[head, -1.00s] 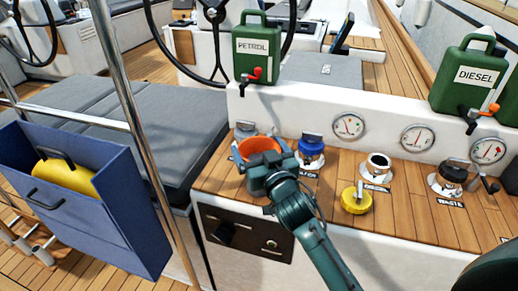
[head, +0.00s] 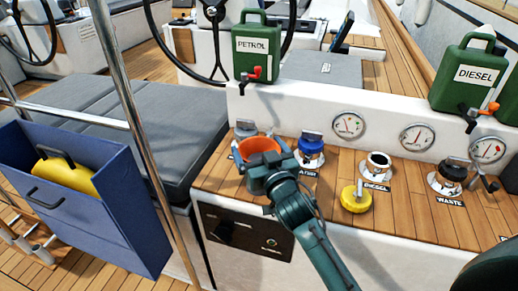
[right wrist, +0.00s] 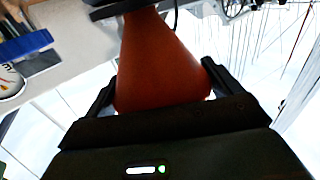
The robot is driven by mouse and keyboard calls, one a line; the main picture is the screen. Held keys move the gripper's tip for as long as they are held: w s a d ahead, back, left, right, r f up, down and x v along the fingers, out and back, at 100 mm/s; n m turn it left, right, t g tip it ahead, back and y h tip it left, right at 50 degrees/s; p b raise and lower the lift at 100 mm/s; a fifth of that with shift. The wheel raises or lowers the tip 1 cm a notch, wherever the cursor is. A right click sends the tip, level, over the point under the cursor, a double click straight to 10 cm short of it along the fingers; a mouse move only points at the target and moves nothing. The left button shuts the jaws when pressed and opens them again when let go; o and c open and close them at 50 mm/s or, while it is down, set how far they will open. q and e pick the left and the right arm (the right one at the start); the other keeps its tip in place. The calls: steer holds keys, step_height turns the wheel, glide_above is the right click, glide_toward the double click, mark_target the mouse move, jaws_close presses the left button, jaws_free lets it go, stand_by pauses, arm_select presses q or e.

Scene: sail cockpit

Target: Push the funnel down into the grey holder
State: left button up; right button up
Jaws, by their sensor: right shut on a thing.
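The orange funnel (head: 262,146) is at the left end of the wooden-topped counter, wide mouth up. My right gripper (head: 264,168) is shut on it. In the right wrist view the funnel (right wrist: 160,62) sits between the two fingers (right wrist: 162,88) and narrows away from the palm. A dark flat piece (right wrist: 118,9), which may be the grey holder, lies at its narrow end. The spout's tip is hidden, so I cannot tell how deep it sits. In the head view my gripper and the funnel hide the place below. My left gripper is not in view.
Beside the funnel are a blue cap (head: 311,146), an open diesel filler (head: 377,163), a yellow cap (head: 356,198) and a waste filler (head: 452,177). Green petrol (head: 258,50) and diesel (head: 468,75) cans stand behind. A steel pole (head: 135,110) rises at left.

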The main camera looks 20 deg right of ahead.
steer(key=shift+f, duration=0.3)
steer(key=o, duration=0.7)
steer(key=shift+s+d+p, duration=0.2)
steer(key=shift+s+p, duration=0.45)
steer(key=shift+s, duration=2.1)
steer(key=shift+s+d+p, duration=0.2)
steer(key=shift+s+p, duration=0.4)
steer(key=shift+s, duration=2.15)
